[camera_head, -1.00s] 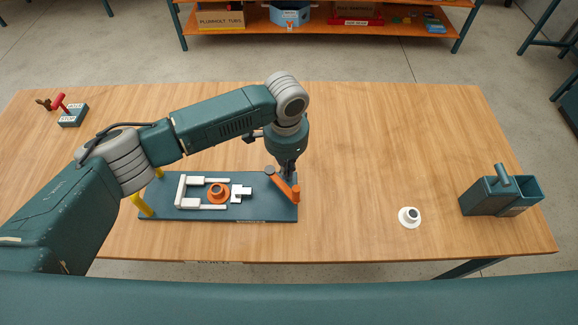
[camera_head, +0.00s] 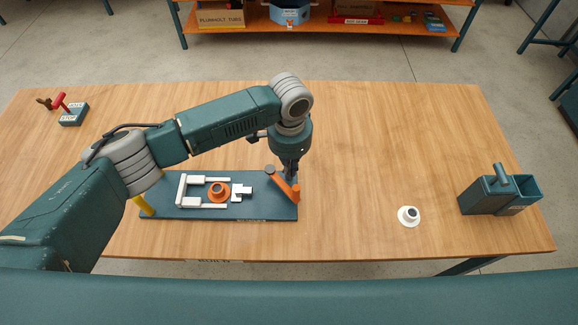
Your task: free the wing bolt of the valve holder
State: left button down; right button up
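The valve holder is a dark blue-green base plate (camera_head: 225,214) on the wooden table. It bears a white frame (camera_head: 182,190), an orange ring-shaped part (camera_head: 218,192) and a white block (camera_head: 242,193). At its right end is a slanted orange bar (camera_head: 285,187) with a grey round knob at its upper end; it may be the wing bolt, but I cannot be sure. My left gripper (camera_head: 290,172) points down at this bar, at or just above it. Its fingers are small and dark, so whether they are shut on the bar is unclear. My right gripper is not in view.
A white flanged ring (camera_head: 408,216) lies right of the plate. A blue-green bin (camera_head: 490,199) stands at the table's right. A small labelled box with a red lever (camera_head: 72,113) is at the far left. The table between plate and bin is mostly clear.

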pick_arm(q)
jog(key=shift+d, duration=0.4)
jog(key=shift+w+d+p, duration=0.15)
jog(key=shift+d+p, duration=0.1)
jog(key=shift+p, duration=0.05)
jog(key=shift+w+d, duration=0.4)
jog(key=shift+d, duration=0.15)
dwell(1.0)
notch_tip(320, 180, up, 6)
jog(key=p, duration=0.6)
jog(key=shift+p, duration=0.35)
dwell(0.3)
